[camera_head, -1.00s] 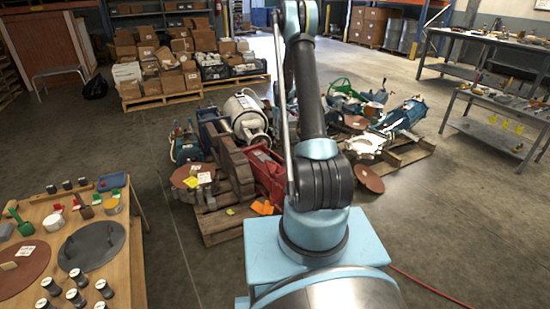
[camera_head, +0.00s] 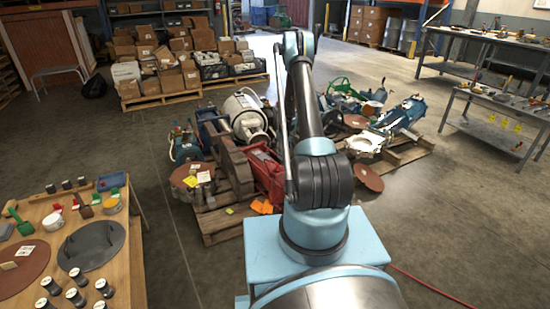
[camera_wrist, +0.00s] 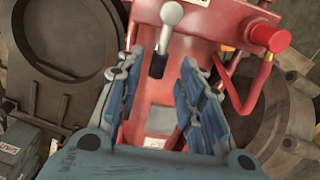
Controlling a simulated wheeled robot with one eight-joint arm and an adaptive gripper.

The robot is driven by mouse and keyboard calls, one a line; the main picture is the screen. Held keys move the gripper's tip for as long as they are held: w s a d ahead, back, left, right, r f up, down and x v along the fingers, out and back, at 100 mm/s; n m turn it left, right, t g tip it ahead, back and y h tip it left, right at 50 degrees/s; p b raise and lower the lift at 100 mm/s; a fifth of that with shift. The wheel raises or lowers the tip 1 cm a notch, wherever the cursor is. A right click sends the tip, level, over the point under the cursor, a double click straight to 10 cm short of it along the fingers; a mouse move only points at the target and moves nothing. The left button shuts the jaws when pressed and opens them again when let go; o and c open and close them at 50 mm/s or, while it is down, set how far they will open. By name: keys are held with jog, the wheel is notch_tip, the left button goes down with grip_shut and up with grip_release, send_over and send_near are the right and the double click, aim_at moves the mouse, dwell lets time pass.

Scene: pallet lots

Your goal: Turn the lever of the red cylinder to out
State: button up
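The red cylinder (camera_wrist: 185,55) fills the middle of the wrist view, and its red body also shows in the head view (camera_head: 266,172), left of my arm. A lever (camera_wrist: 166,35) with a pale grey ball knob (camera_wrist: 171,13) and a black lower end (camera_wrist: 158,65) stands out from the red body. My gripper (camera_wrist: 160,62) is open and empty, its two blue fingers on either side of the lever's black end. I cannot tell whether they touch anything. The out marking cannot be read. In the head view my gripper is hidden.
A dark ring-shaped part (camera_wrist: 65,35) lies left of the cylinder and a brown round housing (camera_wrist: 275,120) right of it. A red knob (camera_wrist: 270,37) with a bent red bar sticks out at the right. In the head view, a wooden table (camera_head: 125,240) stands at the left.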

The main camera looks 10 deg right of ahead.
jog(key=shift+d+f, duration=0.1)
jog(key=shift+f, duration=0.3)
